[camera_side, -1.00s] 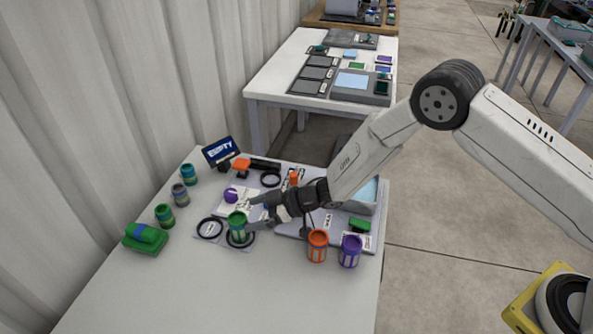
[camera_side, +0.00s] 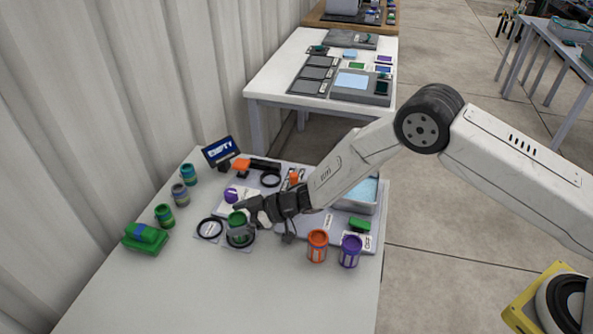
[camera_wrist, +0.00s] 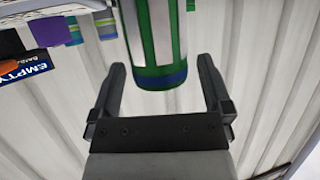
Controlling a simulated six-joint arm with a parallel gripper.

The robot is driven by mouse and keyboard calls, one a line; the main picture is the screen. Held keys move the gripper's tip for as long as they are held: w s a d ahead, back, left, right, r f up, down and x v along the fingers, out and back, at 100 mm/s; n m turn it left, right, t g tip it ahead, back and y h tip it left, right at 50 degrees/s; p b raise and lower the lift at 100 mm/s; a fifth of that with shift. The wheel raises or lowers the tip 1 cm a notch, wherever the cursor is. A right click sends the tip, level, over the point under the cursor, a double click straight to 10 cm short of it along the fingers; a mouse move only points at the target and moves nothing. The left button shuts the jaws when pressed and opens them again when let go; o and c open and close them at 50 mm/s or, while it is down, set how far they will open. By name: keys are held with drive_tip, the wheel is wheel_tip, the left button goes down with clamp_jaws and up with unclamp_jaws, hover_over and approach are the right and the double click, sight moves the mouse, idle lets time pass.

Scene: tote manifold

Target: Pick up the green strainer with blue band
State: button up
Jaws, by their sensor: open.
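The green strainer with blue band (camera_side: 238,236) stands upright at a black ring on the table in the side view. In the wrist view the strainer (camera_wrist: 158,45) shows pale panels between green strips, with the dark blue band near its lower end in the picture. My gripper (camera_wrist: 161,65) is open, with one finger on each side of the strainer and visible gaps to both. In the side view my gripper (camera_side: 245,216) reaches it from the right and hides part of it.
An orange container (camera_side: 317,246) and a purple one (camera_side: 350,251) stand to the right. Another black ring (camera_side: 210,228) lies just left of the strainer. Several small containers and a green block with a blue top (camera_side: 146,238) are farther left. The front of the table is clear.

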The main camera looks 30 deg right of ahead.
drive_tip(key=shift+w+a+f, duration=0.1)
drive_tip(key=shift+a, duration=0.1)
idle(0.5)
clamp_jaws()
drive_tip(key=shift+r, duration=0.85)
drive_tip(key=s+d+r, duration=0.6)
drive_tip(key=s+r, duration=0.5)
drive_tip(key=s, duration=0.1)
drive_tip(key=shift+s+r, duration=0.2)
drive_tip(key=shift+s, duration=0.1)
drive_tip(key=shift+d, duration=0.1)
